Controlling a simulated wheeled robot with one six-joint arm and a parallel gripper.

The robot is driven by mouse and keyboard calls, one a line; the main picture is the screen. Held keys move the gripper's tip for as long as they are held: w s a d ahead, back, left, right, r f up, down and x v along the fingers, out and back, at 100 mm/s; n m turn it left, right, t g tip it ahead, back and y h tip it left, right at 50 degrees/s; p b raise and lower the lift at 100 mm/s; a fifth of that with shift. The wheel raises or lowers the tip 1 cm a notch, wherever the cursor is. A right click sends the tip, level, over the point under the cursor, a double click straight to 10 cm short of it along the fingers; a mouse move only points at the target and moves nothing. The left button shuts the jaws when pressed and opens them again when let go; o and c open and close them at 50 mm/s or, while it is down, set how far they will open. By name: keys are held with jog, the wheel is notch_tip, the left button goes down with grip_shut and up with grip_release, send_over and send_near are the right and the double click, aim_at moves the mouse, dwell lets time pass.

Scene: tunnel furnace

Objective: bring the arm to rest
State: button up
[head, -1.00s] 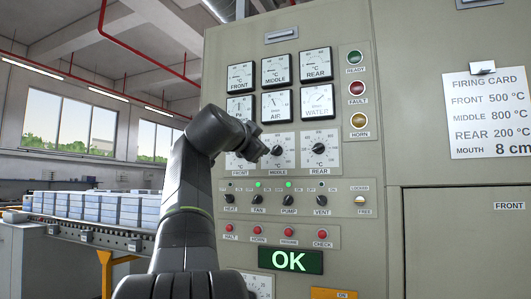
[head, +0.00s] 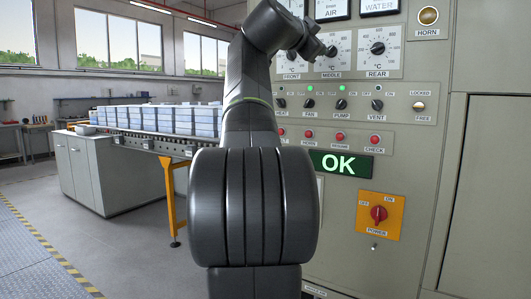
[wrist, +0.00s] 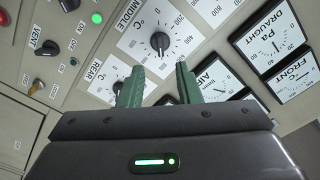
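My arm (head: 250,140) rises in front of the furnace control panel in the head view, bent at the top toward the dials. My gripper (head: 323,50) is near the row of FRONT, MIDDLE and REAR setting dials, small and partly hidden by the wrist. In the wrist view my gripper (wrist: 158,80) has two green fingers standing apart with nothing between them. The MIDDLE dial (wrist: 160,41) shows just beyond the fingertips; the fingers appear clear of its knob.
The panel (head: 420,150) holds switches, red buttons (head: 375,139), a green OK display (head: 340,164) and a red POWER switch (head: 379,213). A conveyor with grey-blue blocks (head: 170,120) and a grey cabinet (head: 110,175) stand left. The floor (head: 120,255) at left is open.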

jog(key=p+x, duration=0.2)
jog(key=x, duration=0.7)
jog(key=shift+w+d, duration=0.15)
jog(key=shift+d, duration=0.05)
